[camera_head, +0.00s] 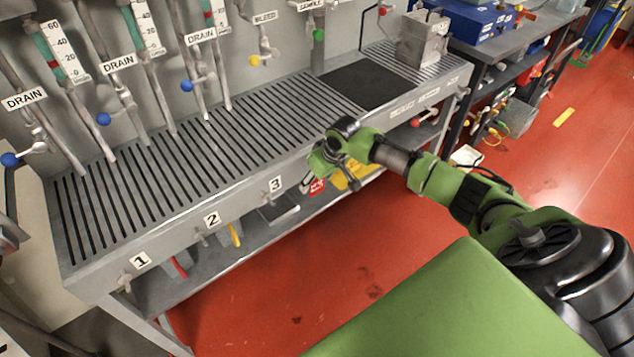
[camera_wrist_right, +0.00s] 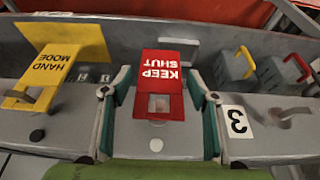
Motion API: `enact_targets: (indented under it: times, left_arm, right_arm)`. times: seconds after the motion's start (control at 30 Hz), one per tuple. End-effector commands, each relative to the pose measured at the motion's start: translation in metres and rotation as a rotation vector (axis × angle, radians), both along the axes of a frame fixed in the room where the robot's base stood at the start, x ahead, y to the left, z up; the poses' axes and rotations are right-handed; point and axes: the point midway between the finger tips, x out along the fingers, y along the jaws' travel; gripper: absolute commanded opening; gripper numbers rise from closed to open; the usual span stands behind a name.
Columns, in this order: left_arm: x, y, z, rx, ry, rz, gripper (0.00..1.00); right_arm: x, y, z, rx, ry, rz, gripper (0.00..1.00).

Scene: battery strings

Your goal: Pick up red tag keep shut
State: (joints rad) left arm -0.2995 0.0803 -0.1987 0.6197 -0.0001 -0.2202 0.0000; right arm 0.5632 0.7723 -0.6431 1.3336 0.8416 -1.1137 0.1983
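The red tag reading KEEP SHUT (camera_wrist_right: 158,70) hangs on the front panel of the bench, upside down in the right wrist view. It has a square opening near its lower end there. In the head view it shows small and partly covered (camera_head: 316,186), just below my right gripper (camera_head: 322,165). In the right wrist view my right gripper (camera_wrist_right: 160,82) is open, with one finger on each side of the red tag and a narrow gap at each side. I cannot tell how deep the fingers reach. My left gripper is not identifiable in the head view.
A yellow HAND MODE tag (camera_wrist_right: 52,65) hangs left of the red one in the wrist view. A number 3 label (camera_wrist_right: 236,122) and a metal handle sit to the right. The slotted bench top (camera_head: 230,120) is mostly clear. A grey block (camera_head: 424,38) stands at its far end.

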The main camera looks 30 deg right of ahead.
Motion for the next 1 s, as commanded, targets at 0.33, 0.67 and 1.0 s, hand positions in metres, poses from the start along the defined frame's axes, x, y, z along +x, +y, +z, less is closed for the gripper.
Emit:
enact_targets:
  times: [0.33,0.67,1.0]
  left_arm:
    - [0.000,0.000,0.000,0.000,-0.001,0.000,0.40]
    - [0.000,0.000,-0.003,0.000,-0.001,-0.001,0.40]
    - [0.000,-0.001,-0.005,-0.001,-0.001,-0.002,0.40]
  right_arm:
    - [0.000,0.000,0.000,0.000,0.000,0.000,0.23]
    - [0.001,-0.001,0.014,-0.001,-0.003,0.000,0.23]
    - [-0.053,-0.006,0.013,-0.003,0.004,0.001,0.21]
